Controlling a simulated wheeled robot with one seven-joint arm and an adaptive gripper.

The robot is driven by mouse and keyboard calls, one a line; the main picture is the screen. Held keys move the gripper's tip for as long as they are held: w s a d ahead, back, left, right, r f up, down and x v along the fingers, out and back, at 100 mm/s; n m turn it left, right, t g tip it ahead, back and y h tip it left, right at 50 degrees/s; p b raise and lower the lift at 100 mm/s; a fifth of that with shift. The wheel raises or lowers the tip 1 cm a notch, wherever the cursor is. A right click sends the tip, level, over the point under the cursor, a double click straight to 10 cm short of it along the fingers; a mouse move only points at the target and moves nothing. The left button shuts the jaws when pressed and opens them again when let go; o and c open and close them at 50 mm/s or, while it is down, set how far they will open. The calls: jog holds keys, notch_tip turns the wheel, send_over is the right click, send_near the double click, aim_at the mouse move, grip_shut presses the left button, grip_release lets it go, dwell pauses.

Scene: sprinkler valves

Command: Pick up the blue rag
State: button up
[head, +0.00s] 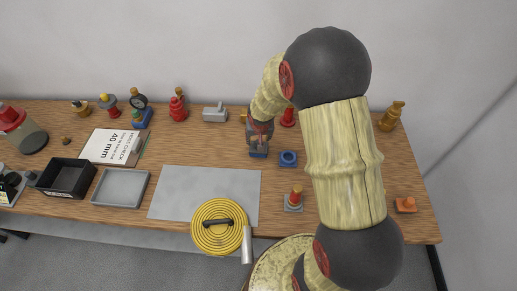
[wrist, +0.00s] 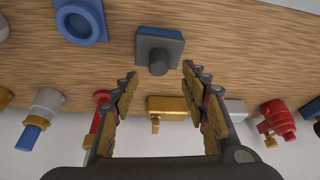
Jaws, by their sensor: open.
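No cloth that I can make out as a blue rag shows in either view. My gripper (head: 260,133) is over the right half of the bench, pointing down. In the wrist view its two fingers (wrist: 159,78) are spread, with nothing between them. Just beyond the fingertips is a small blue-grey square block (wrist: 173,38) with a dark round knob; in the head view its blue edge (head: 258,154) shows below my gripper. Beside it lies a blue square piece with a round opening (wrist: 82,20), also in the head view (head: 288,158). My arm hides part of the bench.
Valves and fittings line the wall side, including a red valve (head: 178,106), a grey fitting (head: 215,113) and a brass block (wrist: 172,104). A yellow hose coil (head: 219,228) lies at the front edge. A black bin (head: 67,178) and grey tray (head: 120,188) stand left.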

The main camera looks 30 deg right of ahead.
jog(key=b+x, duration=0.1)
jog(key=x, duration=0.4)
jog(key=shift+s+f, duration=0.1)
jog(key=shift+f, duration=0.1)
jog(key=shift+r, duration=0.1)
jog(key=c, duration=0.4)
jog(key=c, duration=0.7)
grip_shut()
